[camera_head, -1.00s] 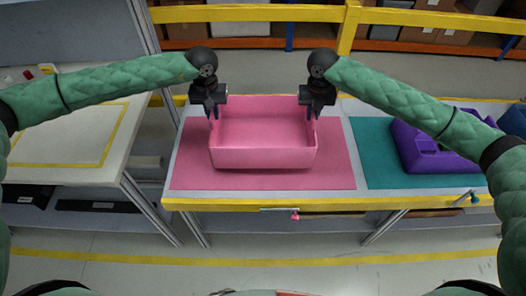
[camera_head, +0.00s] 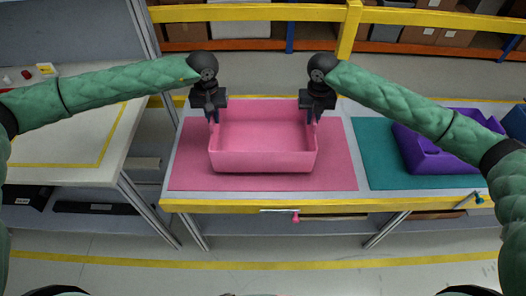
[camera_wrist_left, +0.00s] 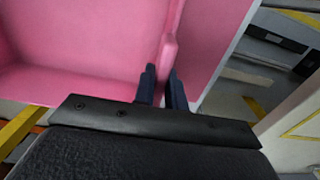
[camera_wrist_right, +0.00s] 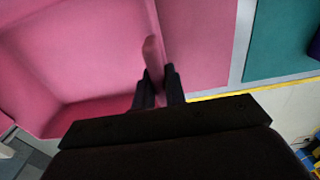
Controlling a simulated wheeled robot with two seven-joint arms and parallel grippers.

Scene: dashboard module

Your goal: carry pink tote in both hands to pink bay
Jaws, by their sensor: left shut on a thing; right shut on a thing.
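The pink tote (camera_head: 263,161) is an open, empty box over the pink mat (camera_head: 335,170) on the table. I cannot tell whether its base touches the mat. My left gripper (camera_head: 213,118) is shut on the tote's left wall; in the left wrist view its dark fingers (camera_wrist_left: 162,88) straddle the rim. My right gripper (camera_head: 315,116) is shut on the right wall; in the right wrist view its fingers (camera_wrist_right: 159,85) sit on both sides of the rim. The tote looks level between them.
A teal mat (camera_head: 378,165) with a purple tote (camera_head: 430,157) lies to the right. A white table (camera_head: 70,150) with a yellow outline stands at the left. The table's front edge is yellow, with a small pink handle (camera_head: 296,217) below. A yellow rail (camera_head: 290,13) runs behind.

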